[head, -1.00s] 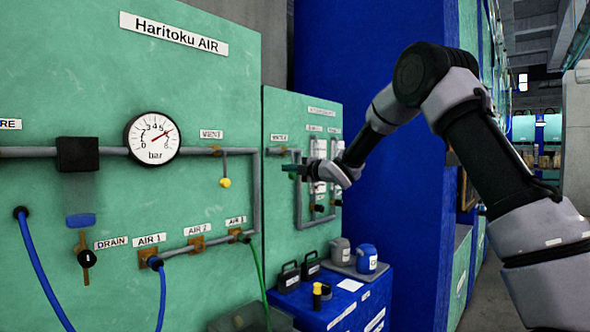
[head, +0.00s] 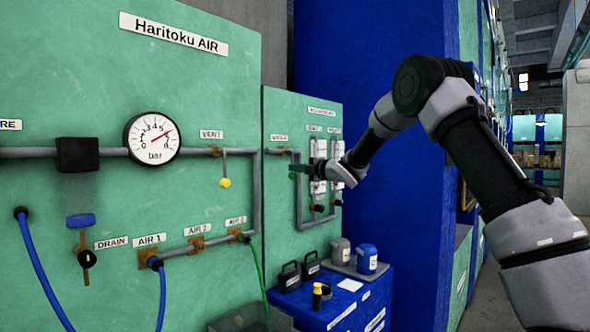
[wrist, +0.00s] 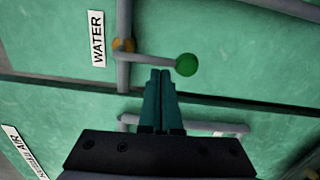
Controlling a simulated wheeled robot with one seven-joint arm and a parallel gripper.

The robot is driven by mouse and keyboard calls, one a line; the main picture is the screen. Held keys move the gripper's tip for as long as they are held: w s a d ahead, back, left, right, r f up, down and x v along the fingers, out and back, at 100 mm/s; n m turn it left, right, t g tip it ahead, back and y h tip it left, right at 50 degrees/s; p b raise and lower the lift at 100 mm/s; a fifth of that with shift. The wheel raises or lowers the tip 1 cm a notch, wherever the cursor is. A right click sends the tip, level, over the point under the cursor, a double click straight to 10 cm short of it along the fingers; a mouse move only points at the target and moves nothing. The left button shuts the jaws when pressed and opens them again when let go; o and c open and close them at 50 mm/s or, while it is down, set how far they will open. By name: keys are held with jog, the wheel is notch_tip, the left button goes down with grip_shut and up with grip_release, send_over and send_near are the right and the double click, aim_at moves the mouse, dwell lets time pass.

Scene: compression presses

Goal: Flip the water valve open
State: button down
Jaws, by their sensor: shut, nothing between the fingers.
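In the wrist view, the water valve (wrist: 123,46) is a brass-coloured body on a grey pipe beside the WATER label (wrist: 97,39). Its grey lever (wrist: 152,60) sticks out across the pipe and ends in a green ball knob (wrist: 187,64). My gripper (wrist: 161,72) is shut and empty. Its teal fingertips are right at the lever, between valve body and knob, nearer the knob; I cannot tell whether they touch it. In the head view, my gripper (head: 293,168) is at the far panel, below the WATER label (head: 279,138); the lever is hard to make out there.
The near AIR panel (head: 60,60) carries a gauge (head: 152,139), pipes and a yellow-knobbed vent valve (head: 225,183). Flow tubes (head: 320,150) stand close to my gripper. A blue cabinet (head: 350,300) below holds jugs and bottles.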

jog(key=shift+w+d+f+n, duration=0.1)
jog(key=shift+w+d+n, duration=0.1)
jog(key=shift+n, duration=0.3)
jog(key=w+d+r+n+y, duration=0.1)
jog(key=w+d+r+n, duration=0.3)
jog(key=n, duration=1.2)
jog(key=shift+w+d+r, duration=0.15)
jog(key=shift+w+d, duration=0.05)
jog(key=shift+w, duration=0.65)
jog(key=shift+r, duration=0.1)
